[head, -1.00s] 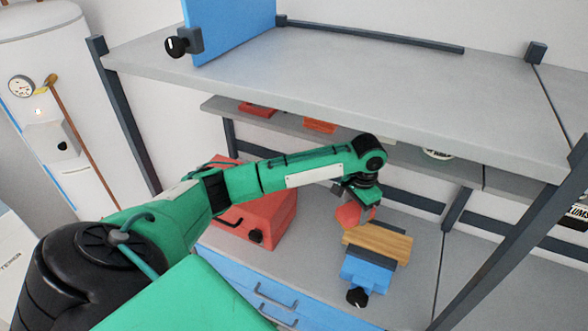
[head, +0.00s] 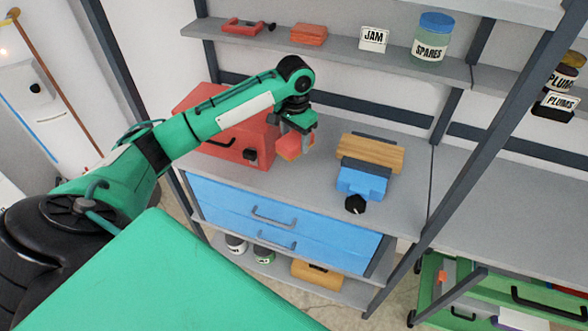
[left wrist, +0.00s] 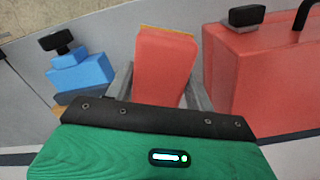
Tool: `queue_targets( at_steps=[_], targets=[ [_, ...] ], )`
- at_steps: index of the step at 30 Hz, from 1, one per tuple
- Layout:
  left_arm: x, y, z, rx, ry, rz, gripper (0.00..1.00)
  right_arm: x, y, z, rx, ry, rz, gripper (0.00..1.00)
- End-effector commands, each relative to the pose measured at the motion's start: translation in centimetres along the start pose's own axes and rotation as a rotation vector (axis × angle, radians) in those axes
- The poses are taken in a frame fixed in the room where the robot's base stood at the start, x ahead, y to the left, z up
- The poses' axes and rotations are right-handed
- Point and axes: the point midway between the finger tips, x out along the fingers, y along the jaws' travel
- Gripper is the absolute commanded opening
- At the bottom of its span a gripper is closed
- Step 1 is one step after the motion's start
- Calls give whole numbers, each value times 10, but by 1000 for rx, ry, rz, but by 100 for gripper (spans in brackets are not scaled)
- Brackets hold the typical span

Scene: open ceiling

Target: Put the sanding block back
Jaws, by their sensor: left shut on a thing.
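The sanding block, a red block with a thin yellow edge (head: 289,148), is in my left gripper (head: 297,138). It hangs above the workbench, in front of the red toolbox's right end and left of the vise. In the left wrist view the sanding block (left wrist: 163,62) sits between the two grey fingers, which are shut on it. Its lower end is hidden by the gripper body. My right gripper is not in view.
A red toolbox (head: 222,142) stands left on the workbench (head: 310,185). A blue vise (head: 362,182) holds a wooden board (head: 370,152). The shelf above carries a red clamp (head: 240,26), an orange-red block (head: 309,34), a JAM label (head: 374,39) and a SPARES jar (head: 430,38).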

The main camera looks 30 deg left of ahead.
Motion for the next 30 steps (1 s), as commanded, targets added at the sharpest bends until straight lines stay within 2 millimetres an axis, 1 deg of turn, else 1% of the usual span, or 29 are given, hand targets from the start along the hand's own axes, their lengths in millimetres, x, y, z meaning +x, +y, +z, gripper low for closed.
queue_targets(
  at_steps=[1, 6, 9, 16, 21, 24, 30],
  targets=[
    [12, 0, 1, -1, -5, 0, 33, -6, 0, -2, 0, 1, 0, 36],
    [56, 1, 1, 0, -4, 1, 33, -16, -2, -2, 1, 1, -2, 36],
    [75, 0, 0, 0, -2, 0, 33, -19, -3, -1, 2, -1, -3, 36],
    [97, 0, 0, 0, -1, 0, 33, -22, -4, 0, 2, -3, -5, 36],
    [123, 0, 0, 0, -2, 0, 33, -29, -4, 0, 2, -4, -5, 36],
    [132, 0, 0, 1, 0, -1, 33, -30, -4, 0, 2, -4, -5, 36],
    [135, 0, 0, 1, 2, -1, 33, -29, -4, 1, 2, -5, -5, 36]
  ],
)
